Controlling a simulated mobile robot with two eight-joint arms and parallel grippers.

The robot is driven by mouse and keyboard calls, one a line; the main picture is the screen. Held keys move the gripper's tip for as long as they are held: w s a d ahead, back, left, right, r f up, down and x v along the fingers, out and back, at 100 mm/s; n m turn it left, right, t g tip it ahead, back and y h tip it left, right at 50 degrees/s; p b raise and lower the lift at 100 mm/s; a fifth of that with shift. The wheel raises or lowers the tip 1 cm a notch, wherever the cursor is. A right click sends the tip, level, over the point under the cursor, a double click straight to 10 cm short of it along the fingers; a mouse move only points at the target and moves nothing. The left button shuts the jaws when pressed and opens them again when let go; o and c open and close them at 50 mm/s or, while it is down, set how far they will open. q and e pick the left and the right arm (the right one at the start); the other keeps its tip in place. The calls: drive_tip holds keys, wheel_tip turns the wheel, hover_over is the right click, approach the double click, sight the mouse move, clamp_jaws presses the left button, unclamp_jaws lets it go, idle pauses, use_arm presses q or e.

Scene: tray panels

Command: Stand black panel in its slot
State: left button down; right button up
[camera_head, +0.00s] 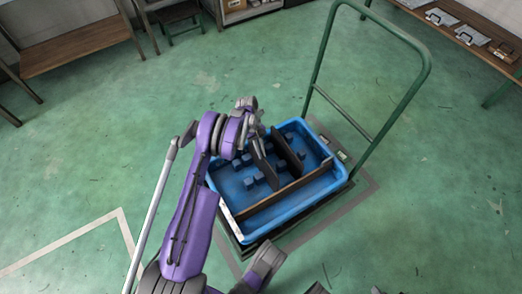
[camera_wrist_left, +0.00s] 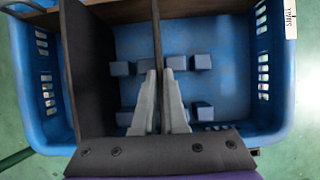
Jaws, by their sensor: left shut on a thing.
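My left gripper (camera_head: 256,138) is over the blue tray (camera_head: 222,196), shut on a thin dark panel (camera_head: 262,166), which I take for the black panel. In the left wrist view the gripper's grey fingers (camera_wrist_left: 160,100) pinch this panel (camera_wrist_left: 158,45), seen nearly edge-on. It stands about upright among blue blocks (camera_wrist_left: 202,62) that form slots on the tray floor. Whether its lower edge is seated in a slot is hidden. Another dark panel (camera_head: 288,152) stands to its right in the head view, and on the left in the wrist view (camera_wrist_left: 88,75).
A long brown panel (camera_head: 284,192) crosses the tray near its front side. The tray sits on a cart with a tall green handle (camera_head: 405,97) behind it. Benches (camera_head: 75,48) stand at the back left, and a table with metal parts (camera_head: 465,32) stands at the upper right.

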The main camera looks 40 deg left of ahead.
use_arm(q)
drive_tip(key=shift+f, duration=0.25)
drive_tip(key=c, duration=0.9)
unclamp_jaws()
drive_tip(key=p+v, duration=0.2)
drive_tip(key=v, duration=0.9)
